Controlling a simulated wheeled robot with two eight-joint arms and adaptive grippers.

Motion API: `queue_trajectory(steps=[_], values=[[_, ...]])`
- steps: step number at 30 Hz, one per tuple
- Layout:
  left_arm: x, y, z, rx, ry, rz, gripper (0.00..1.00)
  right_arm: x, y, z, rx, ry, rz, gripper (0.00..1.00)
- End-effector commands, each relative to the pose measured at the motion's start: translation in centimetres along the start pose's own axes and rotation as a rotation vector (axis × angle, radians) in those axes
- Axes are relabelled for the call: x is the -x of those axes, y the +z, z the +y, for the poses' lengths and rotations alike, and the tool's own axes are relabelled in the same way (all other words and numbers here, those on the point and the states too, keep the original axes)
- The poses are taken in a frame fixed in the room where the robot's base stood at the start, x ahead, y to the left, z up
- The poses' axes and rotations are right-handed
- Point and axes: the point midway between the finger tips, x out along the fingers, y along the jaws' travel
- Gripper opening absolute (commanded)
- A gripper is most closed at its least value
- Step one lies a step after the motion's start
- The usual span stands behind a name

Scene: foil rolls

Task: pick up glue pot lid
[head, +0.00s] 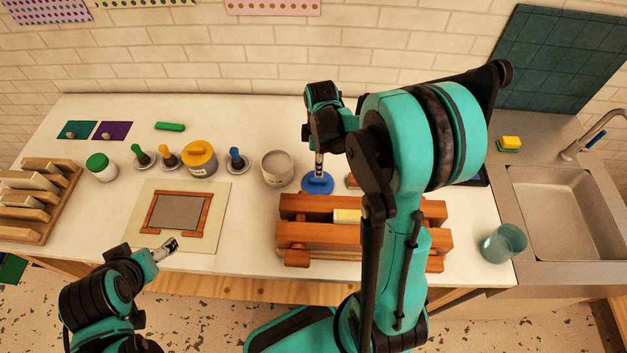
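A round blue lid (312,189) lies on the white table, just right of an open, lidless pale pot (277,170). My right gripper (319,174) points down with its fingertips at the top of the blue lid. The fingers are seen edge-on, so I cannot tell whether they are closed on its knob.
A wooden clamp-like block (300,230) stands in front of the blue lid. Several brushes and a green-lidded jar (101,168) stand to the left. A framed board (176,214) lies front left. A glass (503,244) stands by the sink (570,215). My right arm hides part of the table.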

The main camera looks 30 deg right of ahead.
Motion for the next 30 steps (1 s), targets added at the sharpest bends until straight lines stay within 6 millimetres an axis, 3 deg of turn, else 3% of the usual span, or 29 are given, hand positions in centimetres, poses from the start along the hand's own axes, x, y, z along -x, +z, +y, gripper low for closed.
queue_trajectory(steps=[18, 27, 30], values=[[-1.9, 1.3, 0.0, 0.000, 0.000, 0.000, 0.79, -7.7, -0.1, -0.1, 0.001, 0.000, 0.000, 0.38], [-1.8, 1.3, 0.0, 0.000, 0.000, 0.000, 0.79, -8.0, -0.1, -0.1, 0.001, 0.000, 0.001, 0.38], [-1.8, 1.3, 0.0, 0.000, 0.000, 0.000, 0.79, -8.0, -0.1, -0.1, 0.001, 0.000, 0.001, 0.12]])
